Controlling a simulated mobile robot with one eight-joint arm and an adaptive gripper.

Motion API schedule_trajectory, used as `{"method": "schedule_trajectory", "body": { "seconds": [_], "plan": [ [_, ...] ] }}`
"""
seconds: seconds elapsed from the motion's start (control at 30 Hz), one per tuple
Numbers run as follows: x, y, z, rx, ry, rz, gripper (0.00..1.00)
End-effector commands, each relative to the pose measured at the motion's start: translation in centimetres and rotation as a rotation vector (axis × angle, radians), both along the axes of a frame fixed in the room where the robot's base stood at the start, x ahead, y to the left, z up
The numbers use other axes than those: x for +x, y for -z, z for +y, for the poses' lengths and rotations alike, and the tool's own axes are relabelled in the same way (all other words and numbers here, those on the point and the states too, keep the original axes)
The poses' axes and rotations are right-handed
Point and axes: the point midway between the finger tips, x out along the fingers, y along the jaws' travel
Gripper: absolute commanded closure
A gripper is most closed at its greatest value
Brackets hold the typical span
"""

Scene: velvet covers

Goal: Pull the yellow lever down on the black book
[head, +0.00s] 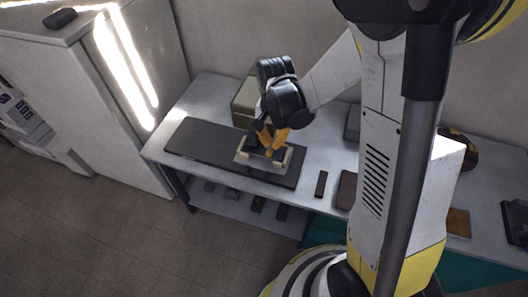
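My gripper (269,147), with orange fingers and a black wrist, points down over a small light-coloured fixture (248,160) on the table. The fixture has a pale plate and cream-coloured blocks at its sides. A dark, flat piece that may be the black book shows partly between the blocks, just under my fingers. My fingers hide much of it. I cannot make out a yellow lever apart from the orange fingers. I cannot tell whether the fingertips touch anything or how far apart they are.
The fixture stands on a long dark mat (200,140) on the pale table (213,92). An olive-green box (243,104) stands behind my gripper. A small brown block (321,184) and a brown flat item (346,189) lie to the right. A white cabinet (105,95) stands left.

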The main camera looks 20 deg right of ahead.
Motion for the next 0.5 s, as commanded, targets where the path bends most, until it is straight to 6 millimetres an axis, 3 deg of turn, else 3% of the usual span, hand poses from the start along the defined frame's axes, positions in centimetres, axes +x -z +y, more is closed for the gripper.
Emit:
{"method": "schedule_trajectory", "body": {
  "seconds": [0.27,0.5],
  "plan": [
    [0.0,0.2,0.0,0.000,0.000,0.000,1.00],
    [0.0,1.9,0.0,0.000,0.000,0.000,1.00]
  ]
}}
